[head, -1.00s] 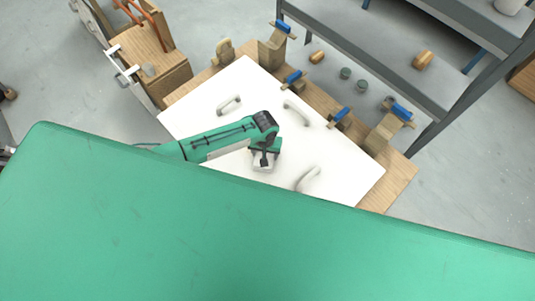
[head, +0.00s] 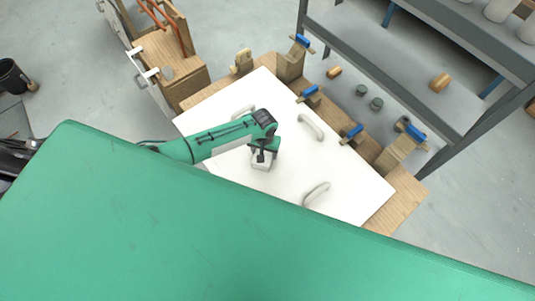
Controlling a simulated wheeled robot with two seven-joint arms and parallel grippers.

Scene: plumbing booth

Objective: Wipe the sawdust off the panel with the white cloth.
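The white panel (head: 345,188) lies on a wooden bench (head: 408,195). Three pale curved handles stand on it: one near my forearm (head: 243,111), one at the upper middle (head: 311,127) and one at the lower right (head: 317,193). My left gripper (head: 262,160) points down over the panel's left middle. A whitish folded piece, apparently the white cloth (head: 261,164), shows at its fingertips, close to or on the panel. The fingers are too small to make out fully. No sawdust can be made out. My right gripper is not in view.
Blue-handled clamps (head: 311,91) and wooden blocks (head: 399,153) line the bench's far edge. A wooden cart (head: 170,60) stands at upper left. My green body hides the near side.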

